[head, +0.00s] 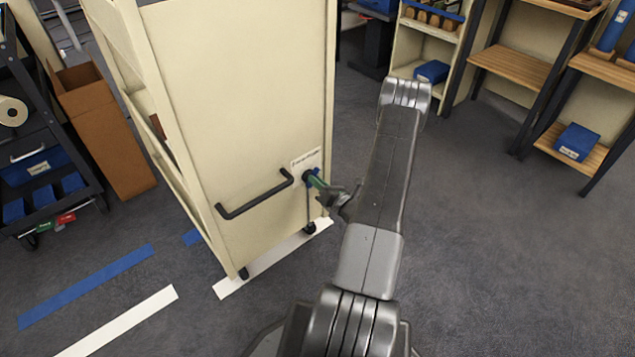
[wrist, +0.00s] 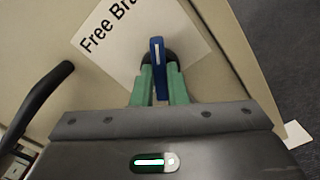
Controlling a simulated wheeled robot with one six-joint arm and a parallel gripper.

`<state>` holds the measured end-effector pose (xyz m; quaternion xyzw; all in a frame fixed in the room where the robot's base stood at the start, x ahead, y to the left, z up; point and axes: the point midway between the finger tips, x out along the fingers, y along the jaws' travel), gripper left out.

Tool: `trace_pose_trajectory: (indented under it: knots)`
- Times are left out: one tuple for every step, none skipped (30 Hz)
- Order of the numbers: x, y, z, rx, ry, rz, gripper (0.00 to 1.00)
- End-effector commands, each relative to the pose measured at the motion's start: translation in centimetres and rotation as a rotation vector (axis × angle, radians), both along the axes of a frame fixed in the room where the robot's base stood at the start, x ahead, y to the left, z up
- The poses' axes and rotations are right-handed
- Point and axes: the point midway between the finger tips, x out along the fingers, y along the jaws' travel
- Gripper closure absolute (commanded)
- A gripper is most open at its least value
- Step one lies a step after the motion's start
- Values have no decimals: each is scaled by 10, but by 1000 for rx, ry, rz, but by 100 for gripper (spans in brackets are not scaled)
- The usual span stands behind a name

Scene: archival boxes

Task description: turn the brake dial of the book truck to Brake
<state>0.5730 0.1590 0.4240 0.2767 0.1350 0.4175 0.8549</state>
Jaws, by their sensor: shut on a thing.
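The book truck (head: 235,90) is a tall cream cabinet on small casters, with a flat end panel facing me. Its brake dial (wrist: 157,58) has a blue lever with a white line on a dark round hub; the blue also shows in the head view (head: 313,172). A white label (wrist: 120,38) behind the dial reads "Free" and the start of "Brake"; the rest is hidden. My gripper (wrist: 158,80) has green fingers, one on each side of the blue lever, shut on it. The lever points nearly straight up in the wrist view.
A black bar handle (head: 254,195) sticks out of the panel left of the dial. A dark cart (head: 45,150) and an open cardboard box (head: 98,130) stand at the left. Shelves line the back right. The grey floor (head: 500,270) at right is clear.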

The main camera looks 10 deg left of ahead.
Motion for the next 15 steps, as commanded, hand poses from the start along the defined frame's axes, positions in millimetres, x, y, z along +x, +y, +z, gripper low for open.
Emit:
trace_pose_trajectory:
  knots:
    - [-1,0,-1,0,4,0,83]
    - [-1,0,-1,0,4,0,78]
    - [-1,0,-1,0,4,0,70]
    - [-1,0,-1,-1,3,0,65]
    - [-1,0,-1,-1,3,0,65]
    - [-1,0,-1,0,2,0,65]
    - [0,0,-1,0,2,0,65]
    - [0,0,-1,0,2,0,65]
    - [0,0,-1,0,2,0,65]
    - [0,0,0,0,2,0,65]
    - [0,0,0,0,2,0,65]
    - [-1,0,0,0,2,0,65]
    - [-1,-1,0,0,1,-1,65]
    - [-2,-2,0,0,2,-2,65]
    - [-3,-5,0,-1,2,-2,65]
